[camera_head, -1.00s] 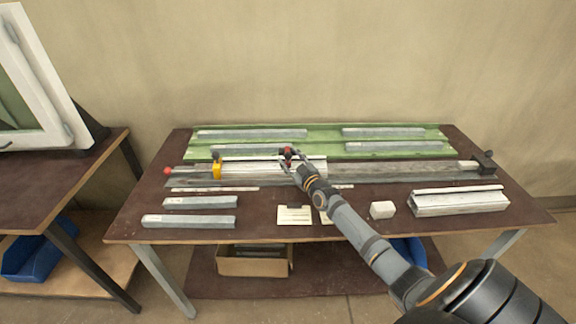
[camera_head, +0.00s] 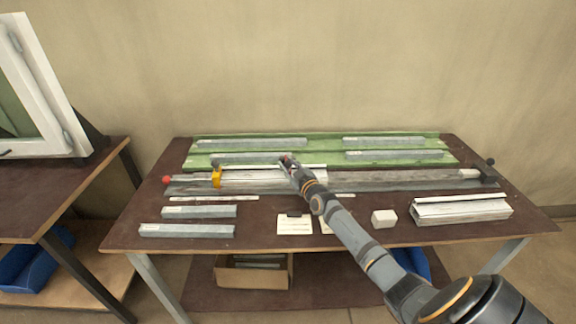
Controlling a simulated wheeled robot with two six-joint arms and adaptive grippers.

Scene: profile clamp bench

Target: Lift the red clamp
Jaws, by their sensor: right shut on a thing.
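My right gripper (camera_head: 287,161) is shut on the red clamp (camera_head: 286,157). Only a small red part of the clamp shows; the gripper hides most of it. Both are at the back edge of the pale profile (camera_head: 255,177) lying on the long bench rail. I cannot tell whether the clamp touches the profile. A yellow clamp (camera_head: 217,177) sits around the left part of the profile. My left gripper is not in view.
A green tray (camera_head: 325,144) with several grey bars lies behind. Two grey bars (camera_head: 187,231), paper cards (camera_head: 294,225), a white block (camera_head: 384,217) and a white profile piece (camera_head: 463,209) lie in front. A red knob (camera_head: 167,180) ends the rail.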

